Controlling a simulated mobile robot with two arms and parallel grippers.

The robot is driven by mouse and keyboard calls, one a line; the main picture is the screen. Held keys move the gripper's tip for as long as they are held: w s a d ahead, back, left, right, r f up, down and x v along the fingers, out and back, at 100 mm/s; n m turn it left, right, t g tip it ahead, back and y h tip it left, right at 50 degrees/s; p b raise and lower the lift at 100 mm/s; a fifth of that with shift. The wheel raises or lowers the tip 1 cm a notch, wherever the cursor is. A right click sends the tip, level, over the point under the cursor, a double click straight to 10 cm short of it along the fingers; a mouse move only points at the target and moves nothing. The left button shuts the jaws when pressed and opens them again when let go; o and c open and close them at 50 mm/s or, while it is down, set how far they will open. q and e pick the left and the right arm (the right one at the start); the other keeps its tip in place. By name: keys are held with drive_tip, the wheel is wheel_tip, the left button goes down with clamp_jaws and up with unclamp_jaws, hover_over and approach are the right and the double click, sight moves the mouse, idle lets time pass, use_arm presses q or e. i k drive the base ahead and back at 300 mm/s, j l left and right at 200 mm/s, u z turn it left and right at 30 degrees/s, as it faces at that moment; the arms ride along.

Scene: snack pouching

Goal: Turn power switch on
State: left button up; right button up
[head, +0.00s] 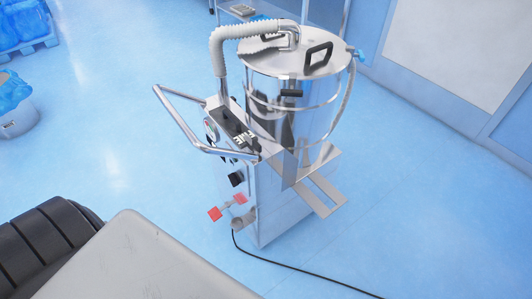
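A steel machine (285,205) with a shiny drum (290,100) on top stands on the blue floor in the middle of the head view. A dark panel (232,128) with small light markings lies on its upper left side, below a ribbed white hose (217,60). A small black box-like part (236,179) is on the side face. Below it are a red part (214,213) and a second, smaller red part (240,198). I cannot tell which part is the power switch, or its position. Neither of my grippers is in view.
A steel push handle (185,125) sticks out to the left of the machine. A black cable (300,270) runs from its base across the floor to the lower right. Blue bags (22,25) sit at the upper left. A white wall panel (455,45) stands behind right.

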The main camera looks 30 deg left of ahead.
sight(235, 181)
drive_tip(key=k+l+u, duration=0.1)
drive_tip(key=u, duration=1.15)
drive_tip(key=k+j, duration=0.05)
drive_tip(key=j, duration=0.05)
